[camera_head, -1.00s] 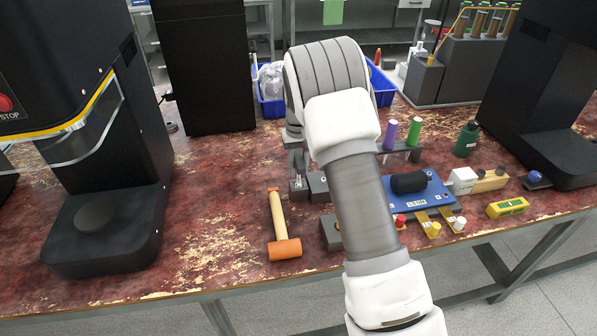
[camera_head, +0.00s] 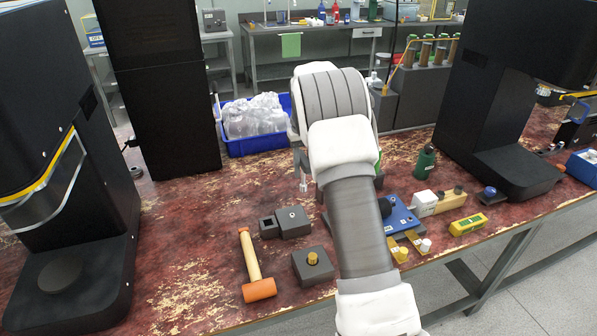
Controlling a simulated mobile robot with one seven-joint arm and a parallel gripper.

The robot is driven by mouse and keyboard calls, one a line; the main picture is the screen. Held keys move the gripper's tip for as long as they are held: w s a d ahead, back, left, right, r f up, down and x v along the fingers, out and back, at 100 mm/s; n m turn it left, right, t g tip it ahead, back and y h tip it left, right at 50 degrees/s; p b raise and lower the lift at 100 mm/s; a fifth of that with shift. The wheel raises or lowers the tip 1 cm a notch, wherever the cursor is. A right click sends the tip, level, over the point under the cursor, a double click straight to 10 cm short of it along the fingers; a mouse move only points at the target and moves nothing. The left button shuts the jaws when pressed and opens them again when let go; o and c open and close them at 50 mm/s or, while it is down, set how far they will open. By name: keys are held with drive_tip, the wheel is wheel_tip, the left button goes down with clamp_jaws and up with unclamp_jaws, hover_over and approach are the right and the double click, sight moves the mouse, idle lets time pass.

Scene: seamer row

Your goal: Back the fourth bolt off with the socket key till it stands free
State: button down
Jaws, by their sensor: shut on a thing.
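My gripper (camera_head: 301,165) is mostly hidden behind my own arm. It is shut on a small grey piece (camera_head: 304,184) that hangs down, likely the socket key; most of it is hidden. It hangs apart from the dark grey blocks (camera_head: 283,229) in front of it. One of these has a square hole, the other a small pale round fitting (camera_head: 293,214) on top. A separate dark block (camera_head: 305,273) nearer the front bears a brass knob (camera_head: 313,258). I cannot tell which part is the fourth bolt; it may be behind my arm.
An orange-headed mallet (camera_head: 259,289) lies left of the blocks. A blue plate (camera_head: 398,214) is partly behind my arm. A yellow box (camera_head: 468,224) and green bottle (camera_head: 425,162) stand right. Tall black machines flank the bench. A blue bin (camera_head: 248,146) stands behind.

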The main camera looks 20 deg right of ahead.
sight(303, 158)
drive_tip(key=shift+r+p, duration=2.3)
drive_tip(key=shift+r, duration=0.7)
drive_tip(key=shift+a+f, duration=0.1)
